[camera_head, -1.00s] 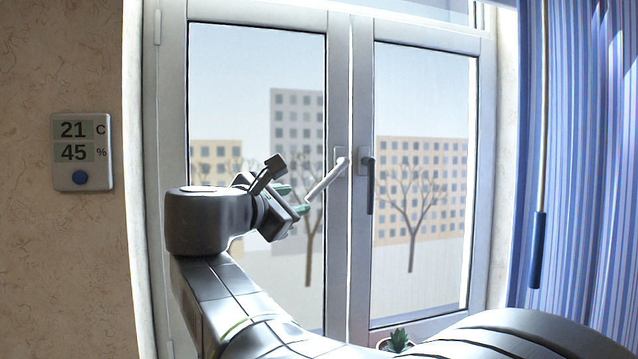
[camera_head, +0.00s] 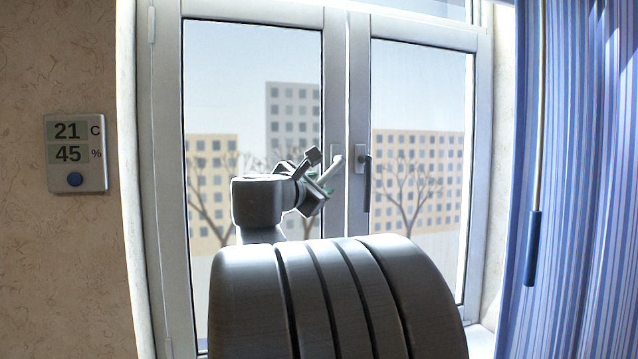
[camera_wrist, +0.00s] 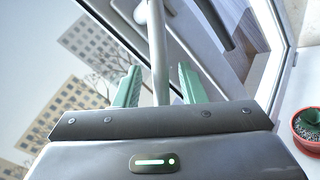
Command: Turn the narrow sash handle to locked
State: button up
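A pale handle (camera_head: 333,168) sits on the frame of the left sash in the head view and slants down and left from its pivot. A dark handle (camera_head: 367,185) on the right sash hangs straight down. The right pane looks narrower than the left in this view. My gripper (camera_head: 324,190) is at the lower part of the pale handle, whose end is hidden there. In the wrist view my green fingers (camera_wrist: 160,86) stand open on both sides of the pale handle (camera_wrist: 157,45), with gaps visible. The dark handle (camera_wrist: 214,22) is off to the right.
A blue striped curtain (camera_head: 585,190) hangs at the right, with a blue-ended rod (camera_head: 533,248) in front of it. A wall display (camera_head: 76,153) is at the left. A potted plant (camera_wrist: 308,130) stands at the right in the wrist view.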

jog(key=shift+w+d, duration=0.2)
jog(key=shift+w, duration=0.25)
grip_shut()
jog(key=shift+f, duration=0.1)
